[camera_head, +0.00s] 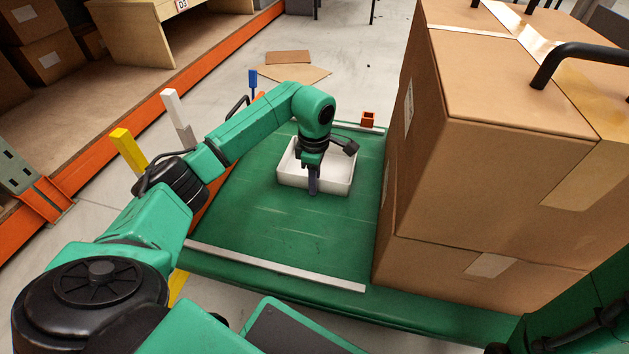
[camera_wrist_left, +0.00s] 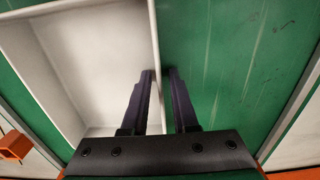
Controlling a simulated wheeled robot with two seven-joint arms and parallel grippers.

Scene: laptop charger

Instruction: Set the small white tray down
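The small white tray (camera_head: 341,174) is a shallow open box, level over the green deck (camera_head: 250,225) of a cart. In the head view I cannot tell whether its bottom touches the deck. My left gripper (camera_head: 313,190) points down at the tray's near wall. In the left wrist view, the fingers of the left gripper (camera_wrist_left: 161,72) straddle the thin wall of the tray (camera_wrist_left: 90,55), one inside and one outside, close together on it. The tray looks empty. My right gripper is out of view; only part of that arm shows at the lower right.
Large stacked cardboard boxes (camera_head: 480,180) stand on the deck to the right of the tray. A small orange block (camera_head: 368,118) is at the deck's far edge. A pale strip (camera_head: 275,265) runs along the near edge. Deck in front of the tray is bare.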

